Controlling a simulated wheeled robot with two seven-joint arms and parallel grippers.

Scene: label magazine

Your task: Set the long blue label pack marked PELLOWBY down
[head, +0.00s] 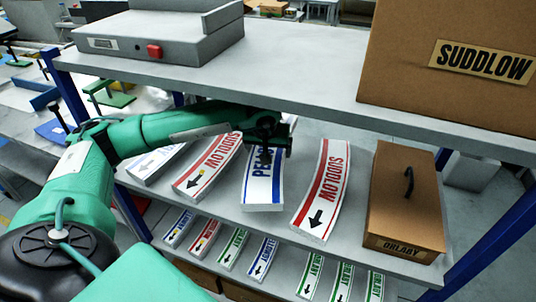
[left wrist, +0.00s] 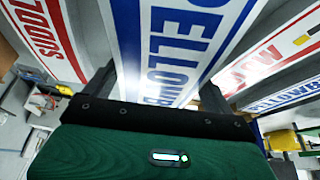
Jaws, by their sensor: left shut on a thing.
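The long blue-and-white PELLOWBY label pack (head: 262,192) is at the middle shelf, its near end toward me and its far part hidden by my gripper. My left gripper (head: 270,135) is shut on it from above, under the upper shelf. In the left wrist view the pack (left wrist: 178,40) runs between the two fingers, with its blue lettering facing the camera. I cannot tell whether its underside touches the shelf. My right gripper is not in view.
The middle shelf (head: 250,222) also holds red SUDDLOW packs left (head: 208,166) and right (head: 322,190), and a brown ORLABY box (head: 405,200). The upper shelf (head: 290,75) overhangs my left arm and carries a SUDDLOW carton (head: 450,85) and a grey device (head: 155,35). Smaller packs lie below.

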